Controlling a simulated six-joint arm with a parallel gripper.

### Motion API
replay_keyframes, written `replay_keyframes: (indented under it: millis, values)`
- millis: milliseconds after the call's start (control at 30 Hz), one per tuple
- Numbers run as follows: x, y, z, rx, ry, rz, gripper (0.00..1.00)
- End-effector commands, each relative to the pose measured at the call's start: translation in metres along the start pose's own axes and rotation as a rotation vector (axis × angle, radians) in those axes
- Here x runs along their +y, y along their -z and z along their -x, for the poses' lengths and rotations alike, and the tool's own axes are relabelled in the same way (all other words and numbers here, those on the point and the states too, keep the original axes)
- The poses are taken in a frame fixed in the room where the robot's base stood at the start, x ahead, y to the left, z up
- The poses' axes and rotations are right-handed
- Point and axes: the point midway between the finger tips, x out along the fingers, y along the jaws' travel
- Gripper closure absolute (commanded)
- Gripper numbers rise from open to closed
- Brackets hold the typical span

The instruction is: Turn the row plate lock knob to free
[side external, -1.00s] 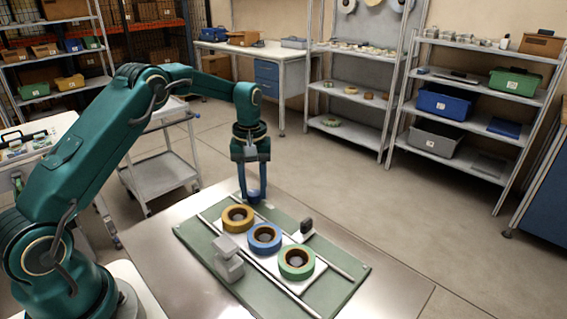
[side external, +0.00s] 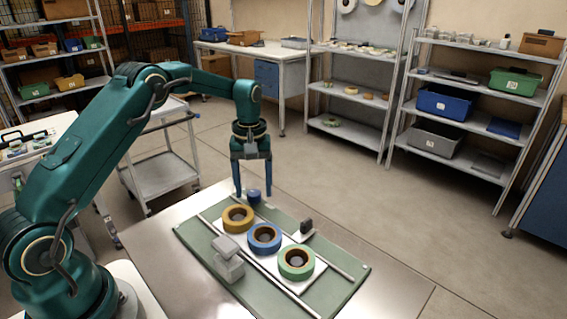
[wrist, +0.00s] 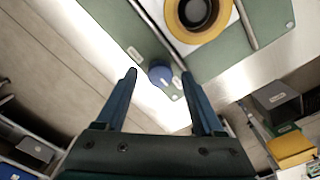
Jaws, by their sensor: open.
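The lock knob (side external: 254,196) is small, round and blue, at the far corner of the green board (side external: 196,240); the wrist view shows it from above (wrist: 160,72). Small pale labels lie by it, too small to read. My gripper (side external: 253,193) is open, pointing down, with one finger to each side of the knob. In the wrist view, the fingertips flank the knob with a gap on both sides. Whether they reach down to its height is hard to tell. The white row plate (side external: 313,281) carries yellow (side external: 226,219), blue (side external: 253,246) and green (side external: 284,272) tape reels.
Open floor and shelves lie beyond.

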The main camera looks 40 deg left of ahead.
Motion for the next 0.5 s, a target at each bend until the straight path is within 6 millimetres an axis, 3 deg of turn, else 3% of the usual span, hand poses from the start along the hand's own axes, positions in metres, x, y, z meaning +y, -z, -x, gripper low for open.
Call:
replay_keyframes:
  millis: [300, 500]
  values:
    - [0.001, 0.001, 0.041, 0.005, -0.003, 0.001, 0.3]
    - [0.0, 0.0, 0.047, 0.003, -0.002, 0.001, 0.3]
